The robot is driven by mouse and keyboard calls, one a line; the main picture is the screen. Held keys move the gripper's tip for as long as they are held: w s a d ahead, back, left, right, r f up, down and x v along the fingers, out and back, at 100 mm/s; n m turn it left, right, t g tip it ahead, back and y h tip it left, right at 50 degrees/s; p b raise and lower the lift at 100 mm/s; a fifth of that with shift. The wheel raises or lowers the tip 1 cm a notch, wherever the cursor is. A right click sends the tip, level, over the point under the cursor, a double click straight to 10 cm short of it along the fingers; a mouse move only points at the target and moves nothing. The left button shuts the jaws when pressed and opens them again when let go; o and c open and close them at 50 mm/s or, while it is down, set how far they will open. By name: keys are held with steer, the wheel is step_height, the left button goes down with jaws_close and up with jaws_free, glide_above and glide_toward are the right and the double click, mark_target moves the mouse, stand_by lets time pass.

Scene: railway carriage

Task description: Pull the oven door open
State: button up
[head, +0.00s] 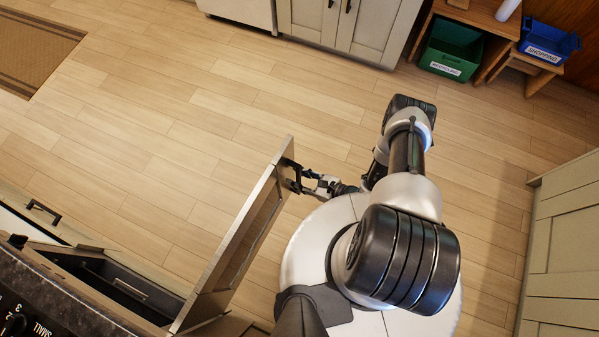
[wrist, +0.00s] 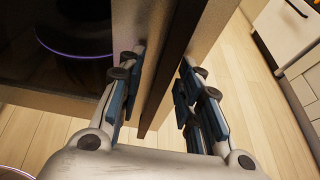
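The oven door (head: 240,238) stands swung well out from the oven front, seen from above as a slanted panel with a light frame. In the wrist view the door (wrist: 158,75) shows a dark glassy pane on the left and a dark strip along its edge. My gripper (head: 294,177) is at the door's far end, away from the oven. In the wrist view my gripper (wrist: 164,68) has its fingers apart, one on each side of the door edge, with a gap on the right. Whether the left finger touches the door is unclear. The handle is not clearly visible.
The cooker top with knobs (head: 18,323) is at the lower left, beside a dark opening (head: 105,278). Pale cabinets stand at the top (head: 370,30) and right (head: 565,245). Green (head: 452,47) and blue (head: 548,42) bins are at the upper right.

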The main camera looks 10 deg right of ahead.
steer(key=v, duration=1.2)
stand_by(0.4)
